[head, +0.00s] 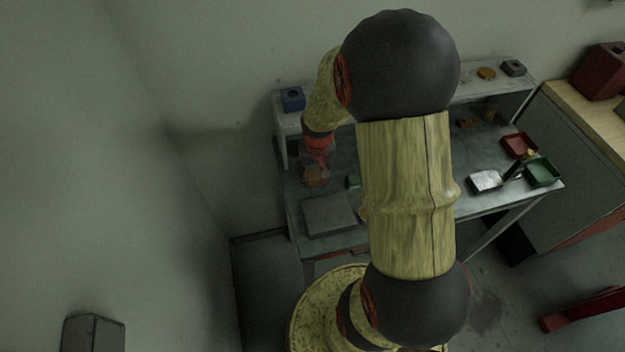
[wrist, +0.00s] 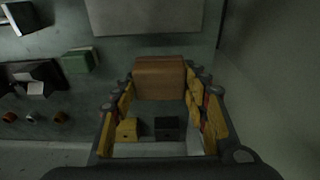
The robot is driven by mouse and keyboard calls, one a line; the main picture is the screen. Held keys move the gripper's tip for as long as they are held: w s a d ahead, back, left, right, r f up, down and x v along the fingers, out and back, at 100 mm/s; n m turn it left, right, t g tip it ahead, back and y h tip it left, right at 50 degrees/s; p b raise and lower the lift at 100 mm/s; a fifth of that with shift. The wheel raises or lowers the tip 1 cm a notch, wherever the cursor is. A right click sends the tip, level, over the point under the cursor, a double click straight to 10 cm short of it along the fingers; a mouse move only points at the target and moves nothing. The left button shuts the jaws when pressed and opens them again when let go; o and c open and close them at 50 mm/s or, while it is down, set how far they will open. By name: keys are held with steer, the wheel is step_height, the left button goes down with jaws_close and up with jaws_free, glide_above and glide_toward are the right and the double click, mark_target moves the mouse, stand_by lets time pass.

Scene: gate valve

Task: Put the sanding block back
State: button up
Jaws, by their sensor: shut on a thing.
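A brown block, which I take to be the sanding block (wrist: 160,77), is between the fingertips of my gripper (wrist: 163,88) in the wrist view. My gripper is shut on it. In the head view my gripper (head: 317,168) points down over the left end of the grey workbench (head: 375,150), with the block (head: 315,178) at its tips. I cannot tell whether the block touches the bench. Its spot for being put back cannot be made out. My arm hides the middle of the bench in the head view.
A flat grey plate (head: 329,214) lies at the bench's front left. A green block (wrist: 79,60) lies left of my gripper in the wrist view. A blue block (head: 292,98) sits on the rear shelf. Red (head: 518,146) and green (head: 542,172) trays stand at the right.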

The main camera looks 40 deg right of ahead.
mark_target(313, 174)
steer(key=w+f, duration=0.1)
steer(key=w+d+f, duration=0.1)
steer(key=f, duration=0.1)
steer(key=shift+w+d+f, duration=0.15)
steer(key=shift+w+f, duration=0.05)
steer(key=shift+w, duration=0.1)
steer(key=shift+f+b, duration=0.4)
steer(key=shift+f, duration=1.05)
steer(key=shift+f, duration=0.2)
steer(key=o, duration=1.6)
steer(key=shift+c, duration=0.2)
steer(key=shift+r, duration=0.1)
